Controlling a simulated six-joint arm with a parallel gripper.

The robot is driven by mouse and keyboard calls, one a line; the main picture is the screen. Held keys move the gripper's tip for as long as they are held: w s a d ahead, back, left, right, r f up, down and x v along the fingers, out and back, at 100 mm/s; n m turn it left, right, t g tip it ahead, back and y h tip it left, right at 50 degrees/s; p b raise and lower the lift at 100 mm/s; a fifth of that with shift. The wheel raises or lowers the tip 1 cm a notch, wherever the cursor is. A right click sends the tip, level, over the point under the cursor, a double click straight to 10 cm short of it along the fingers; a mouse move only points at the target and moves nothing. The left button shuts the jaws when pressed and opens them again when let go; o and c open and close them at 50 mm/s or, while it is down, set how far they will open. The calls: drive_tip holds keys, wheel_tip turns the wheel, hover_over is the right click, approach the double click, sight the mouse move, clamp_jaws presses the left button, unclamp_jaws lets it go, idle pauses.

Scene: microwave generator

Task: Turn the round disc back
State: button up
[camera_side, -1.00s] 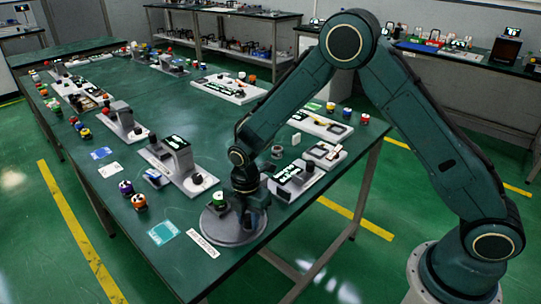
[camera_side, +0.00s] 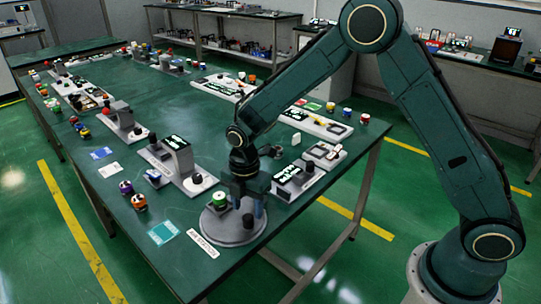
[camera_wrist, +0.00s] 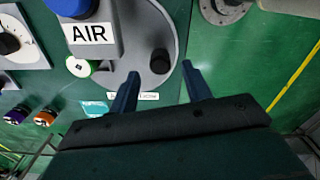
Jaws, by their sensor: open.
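The round grey disc (camera_side: 224,236) lies flat near the front corner of the green table; its rim also shows in the wrist view (camera_wrist: 166,28). A short black peg (camera_side: 248,221) stands on it near the edge, and it also shows in the wrist view (camera_wrist: 161,62). A green-and-white cylinder (camera_side: 219,200) is at the disc's far left. My gripper (camera_side: 247,208) is above the disc, open and empty. In the wrist view its two dark blue fingers (camera_wrist: 160,70) are apart, with the peg beyond and between their tips.
A grey block labelled AIR (camera_wrist: 92,33) with a blue top partly covers the disc in the wrist view. A white label (camera_side: 203,243) and a teal card (camera_side: 162,233) lie left of the disc. A grey device (camera_side: 180,160) stands behind it.

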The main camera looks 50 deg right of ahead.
wheel_tip(320, 180, up, 9)
idle(0.4)
drive_tip(key=shift+r, duration=0.1)
drive_tip(key=s+d+r+m+t, duration=0.3)
drive_tip(key=s+d+r+m, duration=0.4)
drive_tip(key=s+r+m, duration=0.45)
drive_tip(key=s+d+r+m+t, duration=0.1)
drive_tip(key=s+d+m, duration=0.1)
drive_tip(key=s+m, duration=0.2)
drive_tip(key=s+d+r+m+t, duration=0.1)
drive_tip(key=s+m, duration=0.4)
drive_tip(key=s, duration=0.6)
drive_tip(key=shift+s+d+r+t, duration=0.25)
drive_tip(key=shift+d+r+t, duration=0.05)
drive_tip(key=shift+d+r, duration=0.4)
